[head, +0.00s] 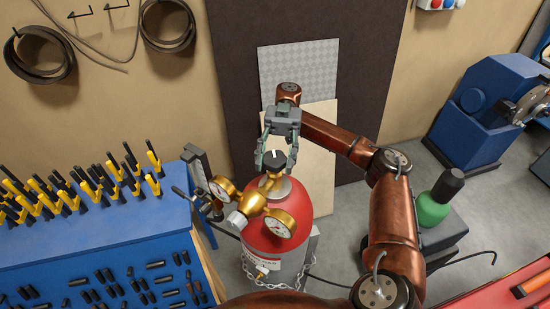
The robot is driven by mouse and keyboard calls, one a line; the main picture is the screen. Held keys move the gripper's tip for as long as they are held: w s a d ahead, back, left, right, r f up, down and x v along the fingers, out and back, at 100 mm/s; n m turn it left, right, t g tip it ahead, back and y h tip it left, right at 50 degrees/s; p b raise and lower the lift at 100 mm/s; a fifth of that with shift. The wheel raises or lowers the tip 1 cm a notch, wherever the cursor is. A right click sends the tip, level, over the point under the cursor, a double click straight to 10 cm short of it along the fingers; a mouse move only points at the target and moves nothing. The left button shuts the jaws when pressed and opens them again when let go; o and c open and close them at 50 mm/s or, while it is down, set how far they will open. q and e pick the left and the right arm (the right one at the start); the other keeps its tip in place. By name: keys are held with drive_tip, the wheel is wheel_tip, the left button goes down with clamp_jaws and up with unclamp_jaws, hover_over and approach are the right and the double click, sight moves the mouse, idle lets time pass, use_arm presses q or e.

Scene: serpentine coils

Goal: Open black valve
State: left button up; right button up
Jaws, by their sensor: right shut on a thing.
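A brass regulator (253,202) with two round gauges is fixed at the front of the cylinder's top. The fingers cover the valve's left and right edges. My left gripper is not in view.
A blue bench (118,222) with rows of black and yellow-handled tools stands left, close to the cylinder. A chain (300,282) runs round the cylinder. A green bottle (434,208) and a blue machine (482,108) stand right.

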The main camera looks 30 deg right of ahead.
sight(275, 158)
idle(0.3)
drive_tip(key=o, duration=1.2)
wheel_tip(275, 158, up, 10)
drive_tip(key=shift+r, duration=0.1)
